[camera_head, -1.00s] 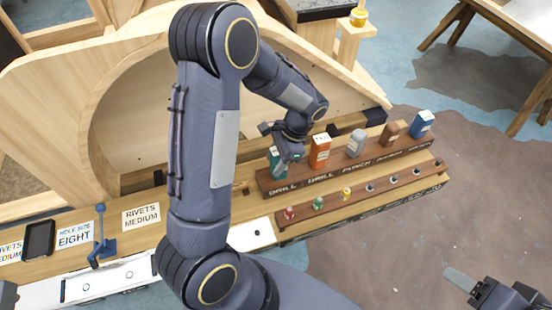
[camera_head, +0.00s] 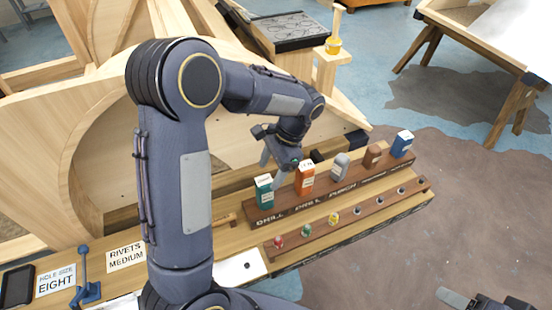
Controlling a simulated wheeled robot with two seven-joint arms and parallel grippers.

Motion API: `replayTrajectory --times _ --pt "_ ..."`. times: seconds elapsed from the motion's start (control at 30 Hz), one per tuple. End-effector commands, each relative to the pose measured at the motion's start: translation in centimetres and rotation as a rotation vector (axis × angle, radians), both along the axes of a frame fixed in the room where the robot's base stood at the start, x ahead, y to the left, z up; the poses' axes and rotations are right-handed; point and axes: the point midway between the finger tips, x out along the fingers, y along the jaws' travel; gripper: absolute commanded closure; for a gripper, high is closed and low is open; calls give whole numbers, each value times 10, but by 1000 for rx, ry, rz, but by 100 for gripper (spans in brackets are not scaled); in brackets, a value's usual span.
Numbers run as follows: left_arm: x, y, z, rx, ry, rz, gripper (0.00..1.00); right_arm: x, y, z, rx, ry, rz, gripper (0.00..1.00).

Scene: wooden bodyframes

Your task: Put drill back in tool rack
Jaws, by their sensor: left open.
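The tool rack (camera_head: 345,199) is a dark wooden strip lettered "DRILL", "DRILL" and "PUNCH" on the bench. A teal tool (camera_head: 264,192) stands upright in its leftmost place, above the first "DRILL" label. An orange tool (camera_head: 304,178) stands beside it, above the second "DRILL". My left gripper (camera_head: 272,167) is open and empty, just above and behind the teal tool, apart from it. My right gripper (camera_head: 456,300) shows only partly at the bottom right edge, away from the rack; its jaw opening is not clear.
A lower strip (camera_head: 350,216) with small coloured pieces lies in front. A curved wooden frame (camera_head: 100,125) rises behind.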

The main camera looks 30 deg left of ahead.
Motion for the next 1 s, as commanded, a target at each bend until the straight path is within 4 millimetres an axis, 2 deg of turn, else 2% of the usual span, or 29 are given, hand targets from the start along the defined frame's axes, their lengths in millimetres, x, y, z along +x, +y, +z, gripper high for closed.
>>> replayTrajectory --times 0.1,0.27,0.37,0.43,0.57,0.73,0.9,1.0 --pt "7 -6 20 -1 -4 -1 36 0 0 -2 0 0 0 40" --pt "12 -10 36 0 -1 -1 36 0 0 -2 0 0 0 40" --pt "8 -8 44 -16 -14 17 36 0 0 -2 0 0 0 40" --pt "-1 -5 52 -48 -47 55 36 0 0 -2 0 0 0 40" --pt "-36 4 74 -162 -158 187 36 0 0 -2 0 0 0 40" --pt "-96 3 96 -344 -348 419 36 0 0 -2 0 0 0 40" --pt "-147 -8 102 -497 -532 645 36 0 0 -2 0 0 0 40" --pt "-168 -17 99 -563 -615 750 36 0 0 -2 0 0 0 40"
